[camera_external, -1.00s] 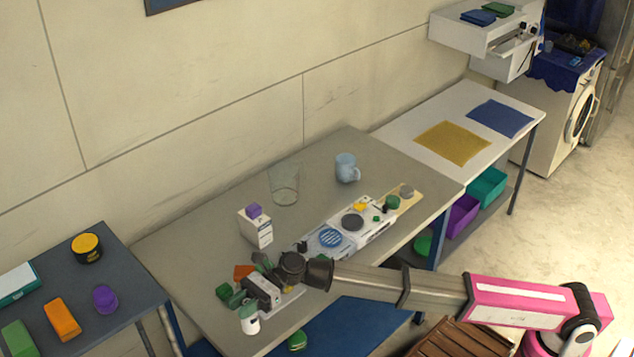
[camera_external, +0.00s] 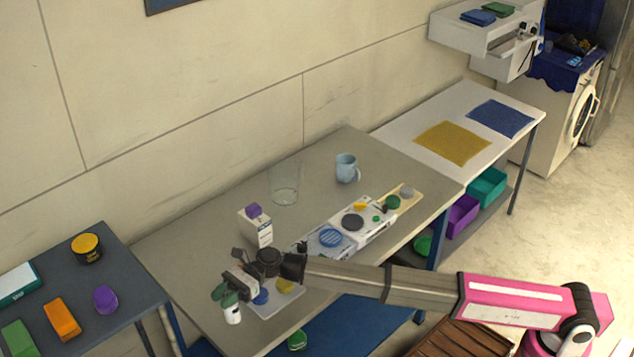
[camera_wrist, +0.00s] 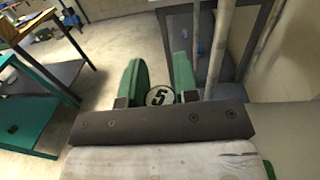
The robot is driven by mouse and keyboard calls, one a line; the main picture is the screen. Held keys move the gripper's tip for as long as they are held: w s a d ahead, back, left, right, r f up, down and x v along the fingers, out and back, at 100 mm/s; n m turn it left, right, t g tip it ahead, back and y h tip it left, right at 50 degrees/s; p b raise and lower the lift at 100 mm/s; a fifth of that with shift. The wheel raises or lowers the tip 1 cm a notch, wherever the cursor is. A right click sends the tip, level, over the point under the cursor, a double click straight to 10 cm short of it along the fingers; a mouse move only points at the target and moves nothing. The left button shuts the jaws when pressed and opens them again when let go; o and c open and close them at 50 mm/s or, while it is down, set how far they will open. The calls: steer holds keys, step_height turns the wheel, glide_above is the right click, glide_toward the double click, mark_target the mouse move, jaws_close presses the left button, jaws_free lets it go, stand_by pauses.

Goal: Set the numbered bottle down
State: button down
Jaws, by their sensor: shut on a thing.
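The numbered bottle (camera_external: 232,315) is small and white with a dark band. In the wrist view its round top with a black 5 (camera_wrist: 160,96) sits between the two green fingers. My gripper (camera_external: 226,298) is shut on it near the front-left edge of the grey table (camera_external: 190,243). The bottle looks upright. I cannot tell whether its base touches the table. The fingers cover part of its upper end in the outside view.
A pale tray (camera_external: 293,304) with blue and yellow pieces lies just right of the bottle. A carton (camera_external: 257,229), a clear glass (camera_external: 284,186), a blue mug (camera_external: 346,168) and a white hob-like unit (camera_external: 367,231) stand farther back. The table's left part is clear.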

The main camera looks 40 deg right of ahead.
steer(key=shift+f, duration=1.8)
steer(key=c, duration=0.9)
jaws_free()
steer(key=shift+f, duration=0.15)
steer(key=shift+o, duration=0.2)
steer(key=shift+d, duration=0.2)
steer(key=d, duration=0.7)
steer(key=shift+w, duration=0.25)
steer(key=shift+s+d+r, duration=0.1)
steer(key=shift+r, duration=0.1)
